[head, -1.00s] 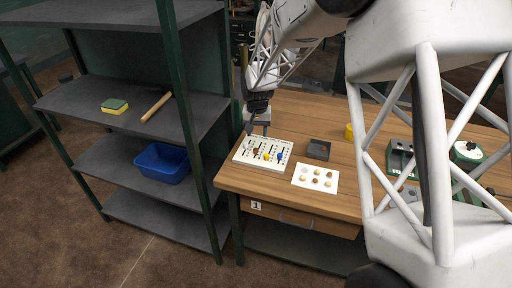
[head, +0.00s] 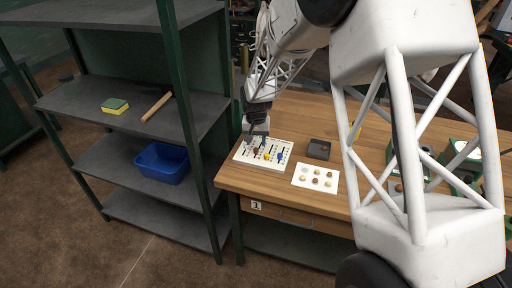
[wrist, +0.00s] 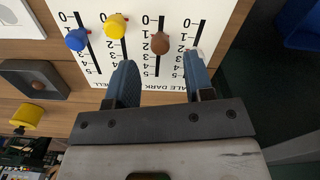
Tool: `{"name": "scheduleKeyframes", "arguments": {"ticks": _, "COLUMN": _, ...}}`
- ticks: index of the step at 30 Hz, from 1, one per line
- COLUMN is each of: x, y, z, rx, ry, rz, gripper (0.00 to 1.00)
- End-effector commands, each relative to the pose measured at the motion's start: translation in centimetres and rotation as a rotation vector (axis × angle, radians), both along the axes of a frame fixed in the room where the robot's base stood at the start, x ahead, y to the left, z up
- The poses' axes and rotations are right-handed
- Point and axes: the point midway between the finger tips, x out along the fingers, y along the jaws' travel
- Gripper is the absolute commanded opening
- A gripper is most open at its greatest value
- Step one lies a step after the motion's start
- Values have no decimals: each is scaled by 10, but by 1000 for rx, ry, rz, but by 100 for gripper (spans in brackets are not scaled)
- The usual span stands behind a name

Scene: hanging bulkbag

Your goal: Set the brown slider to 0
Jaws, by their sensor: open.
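The white slider board (head: 247,158) lies on the wooden table's left end. In the wrist view, its brown slider (wrist: 160,43) sits on a dark vertical track, below the 0 mark and near the 1 to 2 marks. A yellow slider (wrist: 115,26) and a blue slider (wrist: 76,39) stand to its left. My gripper (wrist: 160,60) is open, one finger on each side of the brown slider's line. The brown knob is just beyond the fingertips; contact cannot be told. The right finger partly hides the fourth track. In the head view my gripper (head: 256,140) is low over the board.
A dark square tray (head: 318,149) and a white card with several round pieces (head: 315,177) lie right of the board. A shelf (head: 115,110) holds a sponge (head: 115,105), a hammer-like tool and a blue bin (head: 162,163) at left.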

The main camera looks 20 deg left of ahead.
Motion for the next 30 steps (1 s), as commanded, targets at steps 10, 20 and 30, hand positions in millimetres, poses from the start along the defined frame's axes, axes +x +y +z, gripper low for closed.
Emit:
{"name": "scheduleKeyframes", "arguments": {"ticks": 10, "x": 0, "y": 0, "z": -32, "rx": 0, "ry": 0, "rz": 0, "gripper": 48}}
{"name": "scheduleKeyframes", "arguments": {"ticks": 20, "x": 0, "y": 0, "z": -36, "rx": 0, "ry": -1, "rz": 0, "gripper": 48}}
{"name": "scheduleKeyframes", "arguments": {"ticks": 30, "x": 0, "y": 0, "z": -36, "rx": 0, "ry": 0, "rz": 0, "gripper": 4}}
